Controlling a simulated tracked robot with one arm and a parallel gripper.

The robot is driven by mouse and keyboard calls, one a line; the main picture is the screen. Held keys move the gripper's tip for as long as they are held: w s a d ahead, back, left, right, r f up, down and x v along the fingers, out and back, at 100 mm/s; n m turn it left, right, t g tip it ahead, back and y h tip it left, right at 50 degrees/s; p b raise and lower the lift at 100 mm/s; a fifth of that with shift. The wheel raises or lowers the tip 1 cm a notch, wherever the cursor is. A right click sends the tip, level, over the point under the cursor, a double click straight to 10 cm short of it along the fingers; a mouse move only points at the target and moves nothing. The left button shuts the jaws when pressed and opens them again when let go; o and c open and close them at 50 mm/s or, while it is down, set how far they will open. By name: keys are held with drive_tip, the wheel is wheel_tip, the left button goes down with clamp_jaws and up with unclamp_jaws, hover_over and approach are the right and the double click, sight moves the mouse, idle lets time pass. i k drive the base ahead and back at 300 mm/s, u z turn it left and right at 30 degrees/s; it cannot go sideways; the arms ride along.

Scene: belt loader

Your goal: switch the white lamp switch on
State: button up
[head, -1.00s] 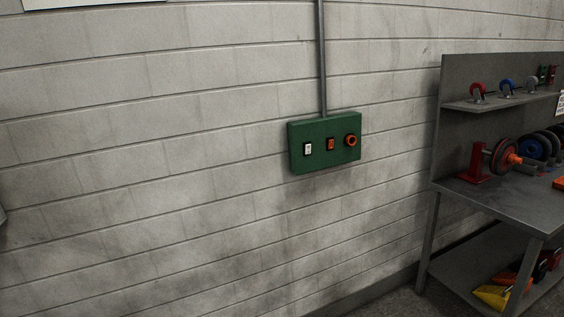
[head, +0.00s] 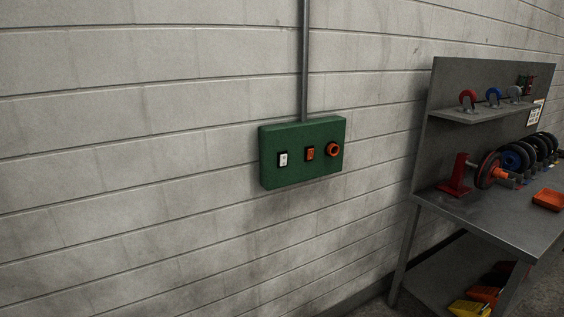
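The white lamp switch (head: 283,159) is a small white rocker in a dark frame. It sits at the left end of the front of a green control box (head: 273,178) fixed to the block wall. An orange switch (head: 309,153) is beside it, and a round orange knob or ring (head: 333,149) is at the right end. Which way the white rocker is tipped is too small to tell. My gripper does not show in the head view, and nothing covers the box.
A grey conduit (head: 304,60) runs up the wall from the box. At the right stands a grey workbench (head: 470,216) with a shelf, several wheels, a red stand (head: 456,178) and an orange tray (head: 548,199). The wall left of the box is bare.

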sight(283, 162)
drive_tip(key=z, duration=0.05)
drive_tip(key=k, duration=0.7)
drive_tip(key=u, duration=0.45)
drive_tip(key=i, duration=1.65)
drive_tip(key=z, duration=0.1)
